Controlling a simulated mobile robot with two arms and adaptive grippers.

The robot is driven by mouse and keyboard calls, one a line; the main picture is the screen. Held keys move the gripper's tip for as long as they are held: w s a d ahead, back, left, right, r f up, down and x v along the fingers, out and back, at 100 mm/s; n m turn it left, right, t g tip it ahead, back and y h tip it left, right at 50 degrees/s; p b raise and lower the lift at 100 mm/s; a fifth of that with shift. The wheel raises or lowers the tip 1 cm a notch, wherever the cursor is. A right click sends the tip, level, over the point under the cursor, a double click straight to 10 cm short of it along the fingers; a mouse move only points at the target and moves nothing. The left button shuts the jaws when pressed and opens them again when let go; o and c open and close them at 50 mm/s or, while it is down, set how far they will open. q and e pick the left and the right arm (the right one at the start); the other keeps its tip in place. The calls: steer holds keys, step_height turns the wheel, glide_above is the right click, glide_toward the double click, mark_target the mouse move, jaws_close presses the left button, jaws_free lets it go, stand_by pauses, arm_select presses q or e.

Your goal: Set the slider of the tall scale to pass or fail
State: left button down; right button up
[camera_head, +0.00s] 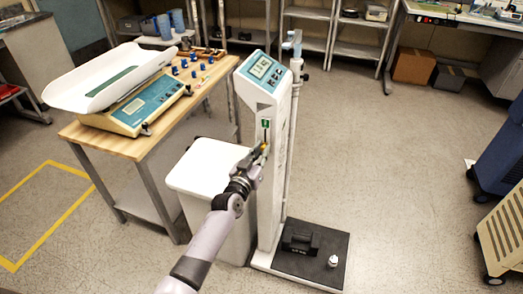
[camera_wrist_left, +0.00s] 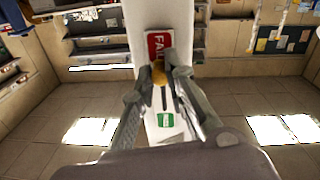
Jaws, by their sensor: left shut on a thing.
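The tall scale (camera_head: 278,110) is a white column with a teal display head and a black base platform. On its front is a slider track with a green label (camera_head: 265,123) at one end, which also shows in the wrist view (camera_wrist_left: 166,120). A red FAIL label (camera_wrist_left: 159,44) is at the other end. The yellow slider knob (camera_wrist_left: 159,72) sits at the red label's edge, with the dark slot running from it towards green. My left gripper (camera_head: 262,150) is shut on the knob, one finger on each side. My right gripper is not in view.
A white bin (camera_head: 207,165) stands beside the column. Left of it is a wooden-topped table (camera_head: 125,147) with a baby scale (camera_head: 140,103) and small blue items. A black weight (camera_head: 300,240) and a small white object (camera_head: 333,261) are on the platform.

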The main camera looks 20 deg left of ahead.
arm_select(q)
steer(key=shift+f, duration=0.5)
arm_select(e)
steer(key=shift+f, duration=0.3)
arm_select(q)
steer(key=c, duration=2)
jaws_free()
steer(key=o, duration=0.4)
steer(key=shift+r, duration=0.1)
steer(key=shift+o, duration=0.2)
steer(key=shift+s, duration=0.1)
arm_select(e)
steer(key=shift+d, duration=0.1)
arm_select(q)
steer(key=s+a, duration=0.1)
steer(key=s, duration=1)
steer(key=shift+s+a, duration=0.15)
steer(key=shift+s, duration=0.25)
